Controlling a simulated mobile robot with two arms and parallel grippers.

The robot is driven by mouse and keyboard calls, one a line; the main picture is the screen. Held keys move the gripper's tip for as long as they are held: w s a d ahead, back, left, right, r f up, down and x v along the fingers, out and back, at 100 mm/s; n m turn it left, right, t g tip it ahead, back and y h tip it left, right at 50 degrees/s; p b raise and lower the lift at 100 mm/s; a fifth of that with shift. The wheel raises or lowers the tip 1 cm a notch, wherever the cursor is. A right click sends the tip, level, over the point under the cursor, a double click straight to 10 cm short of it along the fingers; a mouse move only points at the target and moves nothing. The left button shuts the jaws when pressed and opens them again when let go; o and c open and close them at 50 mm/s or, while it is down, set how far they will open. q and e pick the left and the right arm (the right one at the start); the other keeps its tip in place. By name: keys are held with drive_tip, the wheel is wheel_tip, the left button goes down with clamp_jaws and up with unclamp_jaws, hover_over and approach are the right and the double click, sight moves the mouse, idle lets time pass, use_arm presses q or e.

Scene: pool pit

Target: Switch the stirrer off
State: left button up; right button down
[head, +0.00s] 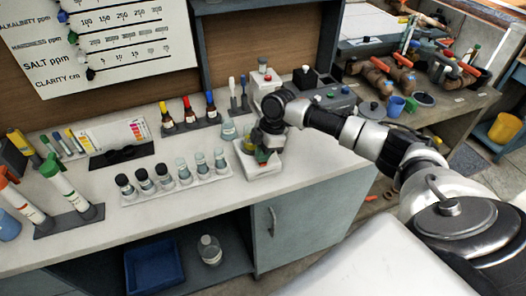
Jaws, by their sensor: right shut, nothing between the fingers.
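The stirrer (270,171) is a white, low box near the front edge of the counter. A glass vessel with yellow-green liquid (248,145) stands on it, partly hidden behind my gripper. My right gripper (264,152) comes in from the right and points down at the stirrer's front part, right by the vessel. It is shut with nothing in it. A small green patch shows at the fingertips; I cannot tell whether it belongs to the stirrer. The stirrer's switch is not clearly seen, and I cannot tell whether the fingers touch it. My left gripper is not in view.
A rack of capped sample vials (180,181) stands left of the stirrer. A clear flask (229,131) is close behind it. Dropper bottles (189,112) and a white device with a red knob (264,78) stand farther back. The counter front right of the stirrer is clear.

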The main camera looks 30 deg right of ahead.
drive_tip(key=shift+f, duration=0.2)
drive_tip(key=shift+s+f+t, duration=0.2)
drive_tip(key=shift+f+t, duration=0.05)
drive_tip(key=shift+t, duration=0.05)
drive_tip(key=shift+s+a+f+t, duration=0.1)
drive_tip(key=shift+s+f+t, duration=0.1)
drive_tip(key=shift+t, duration=0.1)
drive_tip(key=shift+s+r+t+h+p, duration=0.1)
drive_tip(key=shift+s+t+h+p, duration=0.15)
drive_tip(key=shift+t+p, duration=0.2)
drive_tip(key=shift+p, duration=0.4)
drive_tip(key=shift+a+f, duration=0.1)
drive_tip(key=shift+f, duration=0.2)
drive_tip(key=shift+s, duration=0.1)
drive_tip(key=shift+w, duration=0.2)
